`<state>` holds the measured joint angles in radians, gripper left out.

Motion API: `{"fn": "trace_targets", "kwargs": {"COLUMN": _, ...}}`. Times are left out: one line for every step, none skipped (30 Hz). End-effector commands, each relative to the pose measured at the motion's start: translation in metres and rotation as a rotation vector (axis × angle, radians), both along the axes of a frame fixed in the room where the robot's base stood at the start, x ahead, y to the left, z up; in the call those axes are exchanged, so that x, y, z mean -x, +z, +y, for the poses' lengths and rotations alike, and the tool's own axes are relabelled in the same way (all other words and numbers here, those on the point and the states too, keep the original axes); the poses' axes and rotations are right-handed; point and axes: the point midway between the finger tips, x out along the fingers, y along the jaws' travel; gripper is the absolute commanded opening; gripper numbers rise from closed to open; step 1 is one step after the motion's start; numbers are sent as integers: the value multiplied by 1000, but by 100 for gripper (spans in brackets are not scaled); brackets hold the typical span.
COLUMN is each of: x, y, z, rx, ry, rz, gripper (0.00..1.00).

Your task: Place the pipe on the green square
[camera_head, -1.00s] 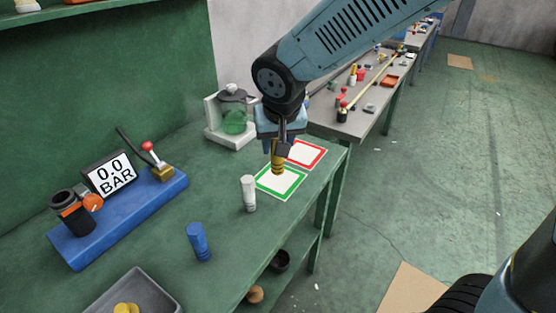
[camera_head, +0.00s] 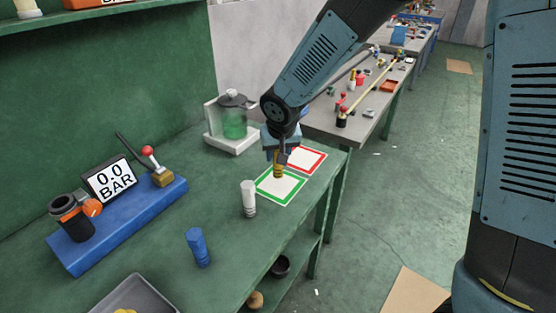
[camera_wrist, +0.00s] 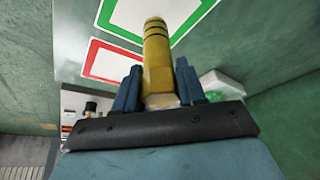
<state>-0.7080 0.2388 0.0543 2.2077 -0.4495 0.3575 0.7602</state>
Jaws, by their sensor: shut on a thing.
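A yellow pipe with dark bands (camera_head: 278,170) is held upright in my gripper (camera_head: 281,154). It also shows in the wrist view (camera_wrist: 157,60), between the two blue fingers of my gripper (camera_wrist: 157,88), which are shut on it. The green-bordered white square (camera_head: 264,194) lies on the green workbench. In the head view the pipe's lower end overlaps the upper part of this square; I cannot tell whether it touches the surface. The green square also shows at the top of the wrist view (camera_wrist: 112,14).
A red-bordered square (camera_head: 318,163) lies beside the green one. A white pipe (camera_head: 248,199) and a blue pipe (camera_head: 198,247) stand nearer on the bench (camera_head: 150,215). A glass jar unit (camera_head: 233,122) stands behind. A blue base (camera_head: 120,228) carries the gauge display. A grey tray (camera_head: 130,290) is in front.

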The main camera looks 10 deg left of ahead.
Motion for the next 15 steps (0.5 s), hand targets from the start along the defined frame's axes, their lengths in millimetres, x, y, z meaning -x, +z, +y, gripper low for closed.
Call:
{"fn": "trace_targets", "kwargs": {"x": 1, "y": -9, "z": 0, "rx": 4, "ry": 2, "rz": 4, "gripper": 3}}
{"fn": "trace_targets", "kwargs": {"x": 2, "y": -14, "z": 0, "rx": 5, "ry": 2, "rz": 3, "gripper": 2}}
{"fn": "trace_targets", "kwargs": {"x": 2, "y": -19, "z": 0, "rx": 4, "ry": 2, "rz": 4, "gripper": 2}}
{"fn": "trace_targets", "kwargs": {"x": 2, "y": -21, "z": 0, "rx": 3, "ry": 2, "rz": 3, "gripper": 2}}
{"fn": "trace_targets", "kwargs": {"x": 2, "y": -23, "z": 0, "rx": 2, "ry": 3, "rz": 2, "gripper": 2}}
{"fn": "trace_targets", "kwargs": {"x": 1, "y": -25, "z": 0, "rx": 2, "ry": 2, "rz": 2, "gripper": 2}}
{"fn": "trace_targets", "kwargs": {"x": 1, "y": -25, "z": 0, "rx": 1, "ry": 2, "rz": 2, "gripper": 2}}
{"fn": "trace_targets", "kwargs": {"x": 1, "y": -25, "z": 0, "rx": 1, "ry": 1, "rz": 2, "gripper": 2}}
{"fn": "trace_targets", "kwargs": {"x": 1, "y": -25, "z": 0, "rx": 1, "ry": 1, "rz": 1, "gripper": 3}}
{"fn": "trace_targets", "kwargs": {"x": 1, "y": -25, "z": 0, "rx": 1, "ry": 1, "rz": 2, "gripper": 2}}
{"fn": "trace_targets", "kwargs": {"x": 1, "y": -25, "z": 0, "rx": 1, "ry": 1, "rz": 2, "gripper": 3}}
{"fn": "trace_targets", "kwargs": {"x": 1, "y": -25, "z": 0, "rx": 1, "ry": 1, "rz": 2, "gripper": 3}}
{"fn": "trace_targets", "kwargs": {"x": 1, "y": -25, "z": 0, "rx": 1, "ry": 1, "rz": 2, "gripper": 3}}
{"fn": "trace_targets", "kwargs": {"x": 1, "y": -25, "z": 0, "rx": 1, "ry": 1, "rz": 2, "gripper": 3}}
{"fn": "trace_targets", "kwargs": {"x": 1, "y": -26, "z": 0, "rx": 1, "ry": 1, "rz": 2, "gripper": 3}}
